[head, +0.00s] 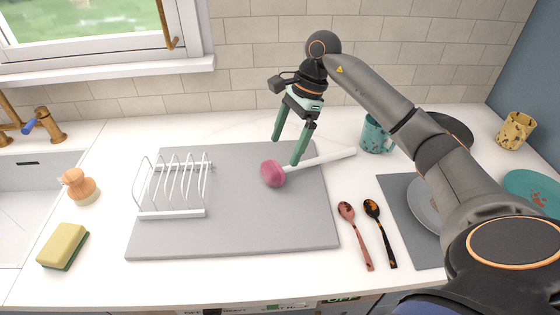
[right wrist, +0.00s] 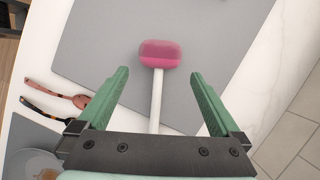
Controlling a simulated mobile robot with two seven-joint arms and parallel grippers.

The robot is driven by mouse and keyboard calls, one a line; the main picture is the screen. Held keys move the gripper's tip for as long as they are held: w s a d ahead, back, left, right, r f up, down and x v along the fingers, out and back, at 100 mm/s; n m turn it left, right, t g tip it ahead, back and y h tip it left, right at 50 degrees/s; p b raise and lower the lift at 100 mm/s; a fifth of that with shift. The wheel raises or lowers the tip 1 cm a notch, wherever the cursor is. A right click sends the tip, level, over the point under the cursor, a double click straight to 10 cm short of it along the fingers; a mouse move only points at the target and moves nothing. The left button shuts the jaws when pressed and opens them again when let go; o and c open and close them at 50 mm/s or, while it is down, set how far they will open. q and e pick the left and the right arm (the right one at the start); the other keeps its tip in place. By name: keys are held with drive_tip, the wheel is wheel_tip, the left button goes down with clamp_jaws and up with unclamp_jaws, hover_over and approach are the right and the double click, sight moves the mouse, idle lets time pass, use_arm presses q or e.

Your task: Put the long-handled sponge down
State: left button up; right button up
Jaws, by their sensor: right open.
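The long-handled sponge has a pink head (head: 273,174) and a white handle (head: 330,158). It lies with its head on the grey mat (head: 240,235), near the mat's right side, and its handle reaches past the mat's right edge. My right gripper (head: 285,152) is open above the sponge. In the right wrist view, the sponge's pink head (right wrist: 160,54) is ahead of the fingers, and its white handle (right wrist: 156,100) runs back between the two green fingers (right wrist: 155,80) with a gap on each side. My left gripper is not in view.
A white dish rack (head: 172,213) stands on the mat's left part. Two spoons (head: 362,232) lie right of the mat, beside a placemat with a plate (head: 425,205). A teal mug (head: 375,135) stands behind. A sponge block (head: 63,246) and a brush (head: 78,186) lie left. The mat's middle is clear.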

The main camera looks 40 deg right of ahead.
drive_tip(key=v, duration=0.5)
idle(0.5)
